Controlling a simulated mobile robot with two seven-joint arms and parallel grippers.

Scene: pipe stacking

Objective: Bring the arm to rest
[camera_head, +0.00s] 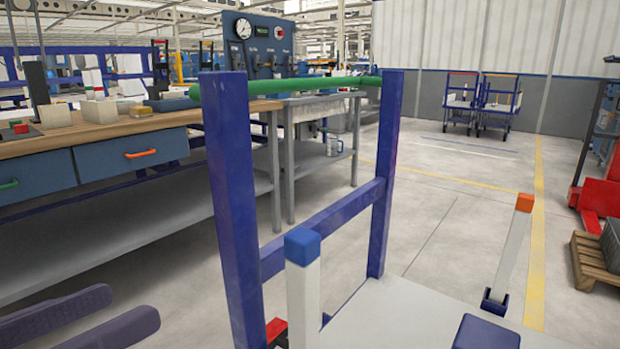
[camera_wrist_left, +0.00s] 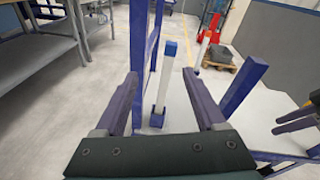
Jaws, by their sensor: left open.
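In the head view my left gripper (camera_head: 132,303) is at the lower left, its two dark purple fingers apart with nothing between them. It also shows open and empty in the left wrist view (camera_wrist_left: 160,80). A green pipe (camera_head: 290,86) lies across the tops of two blue posts of a frame (camera_head: 235,190), well apart from my left gripper. What seems to be my right gripper (camera_wrist_left: 273,124) shows partly at the right edge of the left wrist view, its dark fingers apart with nothing seen between them. It is not in the head view.
A blue-capped white post (camera_head: 303,290) and an orange-capped white post (camera_head: 513,250) stand by the frame's pale platform (camera_head: 410,315). A wooden-topped workbench (camera_head: 90,138) and a grey table (camera_head: 320,160) stand at left. Open floor lies beyond the frame.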

